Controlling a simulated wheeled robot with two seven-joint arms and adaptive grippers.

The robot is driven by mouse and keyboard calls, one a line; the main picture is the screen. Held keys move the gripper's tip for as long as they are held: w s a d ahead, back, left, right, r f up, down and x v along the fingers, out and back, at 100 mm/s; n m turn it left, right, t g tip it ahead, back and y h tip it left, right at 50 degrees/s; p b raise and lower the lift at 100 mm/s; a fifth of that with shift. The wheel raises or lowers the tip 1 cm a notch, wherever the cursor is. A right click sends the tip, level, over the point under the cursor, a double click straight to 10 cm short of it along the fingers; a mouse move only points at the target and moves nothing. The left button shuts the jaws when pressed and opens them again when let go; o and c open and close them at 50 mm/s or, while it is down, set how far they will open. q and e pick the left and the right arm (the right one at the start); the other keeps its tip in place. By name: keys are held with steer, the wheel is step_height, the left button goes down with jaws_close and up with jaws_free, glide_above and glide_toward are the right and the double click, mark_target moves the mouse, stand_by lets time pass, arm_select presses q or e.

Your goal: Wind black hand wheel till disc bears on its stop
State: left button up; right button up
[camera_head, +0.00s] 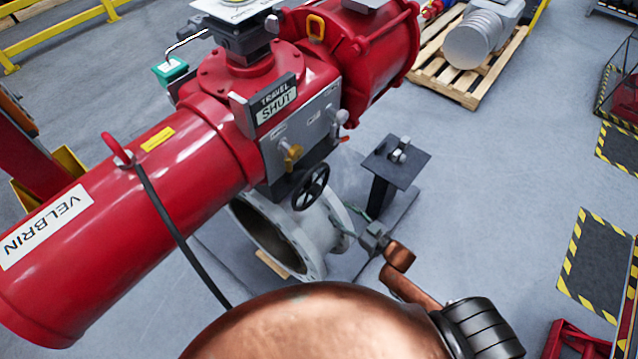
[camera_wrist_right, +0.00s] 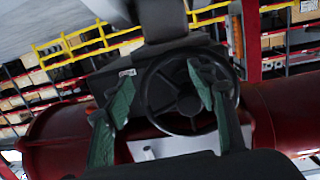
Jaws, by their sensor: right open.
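The black hand wheel (camera_head: 311,187) sits on the front of the red valve actuator (camera_head: 215,135), below the grey panel. It also shows in the right wrist view (camera_wrist_right: 148,92). A plate reading TRAVEL SHUT (camera_head: 277,98) is above it. The grey flanged valve body (camera_head: 318,232) is below; I cannot make out the disc or its stop. My right gripper (camera_head: 352,222) is just right of and below the wheel, apart from it in the head view. Its green-padded fingers are open, with the wheel ahead of them in the wrist view. My left gripper is not in view.
A dark pedestal plate (camera_head: 396,165) with a bolt-like fitting stands right of the wheel. Yellow and red levers are on the panel above the wheel. A black cable (camera_head: 180,240) hangs at left. A pallet (camera_head: 455,85) is at the back.

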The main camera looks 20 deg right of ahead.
steer(key=y+p, duration=0.1)
steer(key=y, duration=0.1)
glide_toward(320, 194)
steer(key=x, duration=0.3)
steer(key=shift+n, duration=0.4)
steer(key=p+x, duration=0.1)
steer(key=x, duration=0.7)
steer(key=shift+s+r+p, duration=0.1)
steer(key=shift+r+p, duration=0.05)
steer(key=shift+p, duration=0.25)
jaws_close()
